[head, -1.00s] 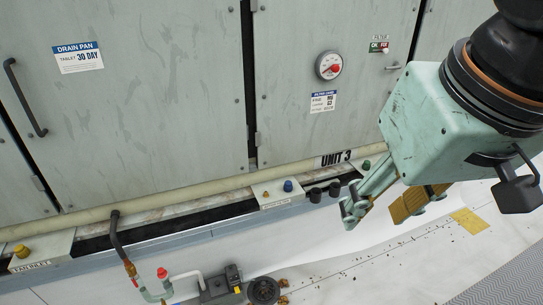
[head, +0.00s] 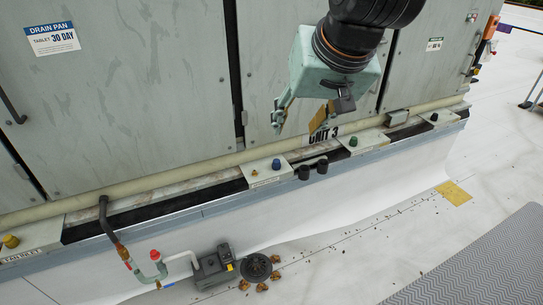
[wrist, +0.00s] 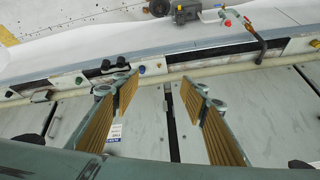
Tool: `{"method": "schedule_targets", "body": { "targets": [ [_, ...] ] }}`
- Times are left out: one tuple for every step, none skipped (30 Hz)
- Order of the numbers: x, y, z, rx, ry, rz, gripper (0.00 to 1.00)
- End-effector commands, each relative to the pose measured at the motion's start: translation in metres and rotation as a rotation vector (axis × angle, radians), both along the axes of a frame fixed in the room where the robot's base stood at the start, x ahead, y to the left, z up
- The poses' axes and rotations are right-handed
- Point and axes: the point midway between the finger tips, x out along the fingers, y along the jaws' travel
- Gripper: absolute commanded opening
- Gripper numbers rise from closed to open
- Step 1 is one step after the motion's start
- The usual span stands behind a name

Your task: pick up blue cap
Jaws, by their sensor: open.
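The blue cap (head: 276,164) stands on a small light plate on the ledge below the cabinet doors, beside a small yellow fitting (head: 255,172). It also shows in the wrist view (wrist: 142,69), small, beyond my fingers. My gripper (head: 298,118) is open and empty. It is above and slightly right of the cap in the head view, in front of the cabinet and partly over the UNIT 3 label. In the wrist view my gripper (wrist: 160,88) has its two ribbed pads well apart, with the cap beyond the left fingertip. Nothing hides the cap.
Two black caps (head: 313,169) stand just right of the blue cap's plate. A green cap (head: 353,141) is farther right, and a yellow cap (head: 11,241) is far left. A pipe with a red cap (head: 155,255) and a black pump (head: 213,266) lie below the ledge.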

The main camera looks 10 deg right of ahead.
Motion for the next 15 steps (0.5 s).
{"method": "schedule_targets", "body": {
  "targets": [
    [0.011, 0.002, -0.005, 0.003, -0.003, -0.003, 0.4],
    [0.017, 0.003, -0.006, 0.005, -0.009, -0.006, 0.4],
    [0.026, 0.005, -0.009, 0.009, -0.014, -0.01, 0.4],
    [0.032, 0.006, -0.011, 0.011, -0.02, -0.013, 0.4],
    [0.038, 0.007, -0.013, 0.013, -0.024, -0.016, 0.4],
    [0.047, 0.008, -0.016, 0.015, -0.03, -0.02, 0.4],
    [0.053, 0.009, -0.018, 0.017, -0.035, -0.023, 0.4],
    [0.059, 0.01, -0.021, 0.019, -0.041, -0.026, 0.4],
    [0.068, 0.011, -0.024, 0.021, -0.046, -0.031, 0.4],
    [0.074, 0.012, -0.026, 0.022, -0.053, -0.034, 0.4],
    [0.08, 0.013, -0.028, 0.024, -0.057, -0.038, 0.4],
    [0.088, 0.014, -0.031, 0.027, -0.064, -0.043, 0.4],
    [0.094, 0.015, -0.034, 0.028, -0.067, -0.046, 0.4],
    [0.1, 0.016, -0.037, 0.029, -0.074, -0.05, 0.4],
    [0.108, 0.017, -0.041, 0.031, -0.078, -0.054, 0.4]
  ]
}}
